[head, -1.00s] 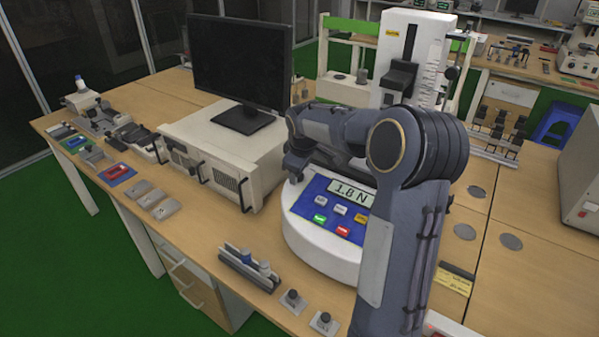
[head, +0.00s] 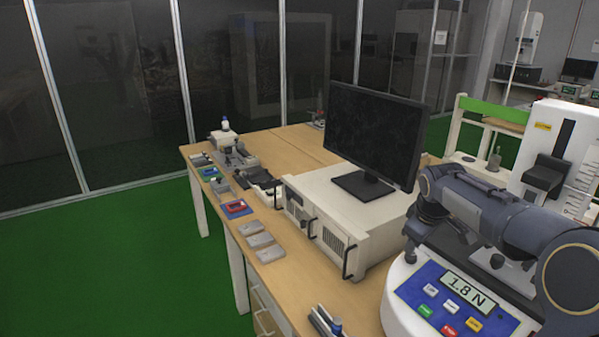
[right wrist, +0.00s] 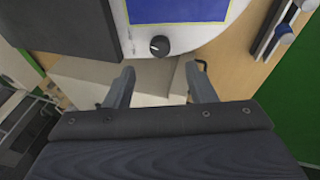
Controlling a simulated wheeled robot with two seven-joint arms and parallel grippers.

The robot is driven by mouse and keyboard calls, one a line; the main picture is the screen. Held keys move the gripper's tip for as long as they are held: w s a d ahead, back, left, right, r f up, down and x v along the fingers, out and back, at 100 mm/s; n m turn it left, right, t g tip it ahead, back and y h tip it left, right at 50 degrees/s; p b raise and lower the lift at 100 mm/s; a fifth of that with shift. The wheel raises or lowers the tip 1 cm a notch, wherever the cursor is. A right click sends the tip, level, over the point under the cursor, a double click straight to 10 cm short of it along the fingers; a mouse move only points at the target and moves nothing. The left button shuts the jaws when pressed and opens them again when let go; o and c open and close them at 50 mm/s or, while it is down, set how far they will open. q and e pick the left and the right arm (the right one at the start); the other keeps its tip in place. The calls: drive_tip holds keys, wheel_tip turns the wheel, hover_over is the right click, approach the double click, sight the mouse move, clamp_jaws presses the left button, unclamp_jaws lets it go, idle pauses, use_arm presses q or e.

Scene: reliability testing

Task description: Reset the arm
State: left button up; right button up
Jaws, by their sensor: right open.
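My right arm (head: 500,218) comes in from the right and bends over the white force tester (head: 402,300). The tester has a blue panel with coloured buttons, and its display (head: 468,289) reads 1.8 N. My right gripper (right wrist: 160,70) is open and empty in the right wrist view, its two fingers apart. A black knob (right wrist: 159,45) on the tester's white edge shows just beyond the fingers. In the head view the gripper hangs at the tester's left edge, mostly hidden by the arm. My left gripper is not in view.
A beige instrument case (head: 345,225) with a dark monitor (head: 375,135) on it stands left of the tester. Grey plates (head: 260,240) and small fixtures line the table's left edge. Green floor (head: 110,260) is open to the left.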

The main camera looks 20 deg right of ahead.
drive_tip(key=s+a+f+m+t+y, duration=0.1)
drive_tip(key=s+a+f+m+y, duration=0.1)
drive_tip(key=s+a, duration=0.9)
drive_tip(key=s+a+f+m+t+y, duration=0.1)
drive_tip(key=s+a+f+m+y, duration=0.1)
drive_tip(key=s+a, duration=0.9)
drive_tip(key=s+m+y, duration=0.1)
drive_tip(key=s+y, duration=0.1)
drive_tip(key=s, duration=0.2)
drive_tip(key=shift+s+a+m, duration=0.3)
drive_tip(key=shift+a+m, duration=0.1)
drive_tip(key=shift+s+a+f, duration=0.1)
drive_tip(key=shift+f, duration=0.1)
drive_tip(key=shift+c, duration=0.2)
